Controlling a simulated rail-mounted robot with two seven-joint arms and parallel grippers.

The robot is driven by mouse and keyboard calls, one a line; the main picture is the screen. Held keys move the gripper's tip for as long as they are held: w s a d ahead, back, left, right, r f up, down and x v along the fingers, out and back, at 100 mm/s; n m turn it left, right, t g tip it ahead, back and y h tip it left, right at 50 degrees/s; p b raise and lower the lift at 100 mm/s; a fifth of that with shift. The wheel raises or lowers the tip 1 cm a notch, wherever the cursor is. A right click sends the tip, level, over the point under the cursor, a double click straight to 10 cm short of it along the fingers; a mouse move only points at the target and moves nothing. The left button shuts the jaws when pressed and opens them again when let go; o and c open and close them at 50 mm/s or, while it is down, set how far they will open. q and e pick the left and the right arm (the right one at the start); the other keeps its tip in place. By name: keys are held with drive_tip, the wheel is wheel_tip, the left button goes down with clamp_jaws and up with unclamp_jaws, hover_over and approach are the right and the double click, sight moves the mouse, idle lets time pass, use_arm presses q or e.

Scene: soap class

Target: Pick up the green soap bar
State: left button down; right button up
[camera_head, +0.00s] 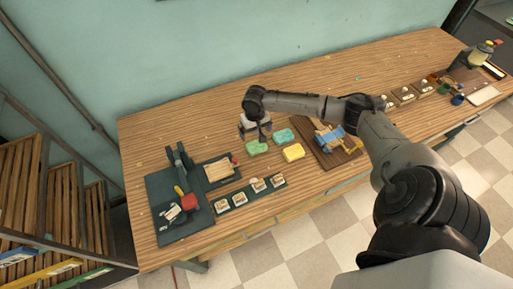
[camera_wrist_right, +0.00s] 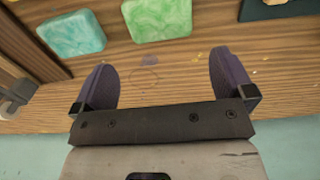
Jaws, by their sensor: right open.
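The green soap bar (camera_head: 256,147) lies flat on the wooden table in the head view. In the right wrist view the green soap bar (camera_wrist_right: 157,20) is at the top, cut off by the frame edge, beyond the fingertips and not between them. My right gripper (camera_head: 261,134) hangs over the table on the wall side of the bar. In the right wrist view my right gripper (camera_wrist_right: 163,75) has its two dark fingers spread, with only bare wood showing between them. My left gripper is not in view.
A teal soap bar (camera_head: 284,135) lies beside the green one, and a yellow soap bar (camera_head: 293,152) is nearby. A dark tray (camera_head: 328,158) with blocks stands to the right. A dark rack of small soaps (camera_head: 251,193) and a cutting stand (camera_head: 178,205) are to the left.

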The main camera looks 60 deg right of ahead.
sight(256, 143)
drive_tip(key=shift+f, duration=1.25)
drive_tip(key=f, duration=0.2)
drive_tip(key=f+b, duration=0.1)
drive_tip(key=f, duration=0.1)
drive_tip(key=shift+s+a+f, duration=0.2)
drive_tip(key=shift+f, duration=0.35)
drive_tip(key=c, duration=0.8)
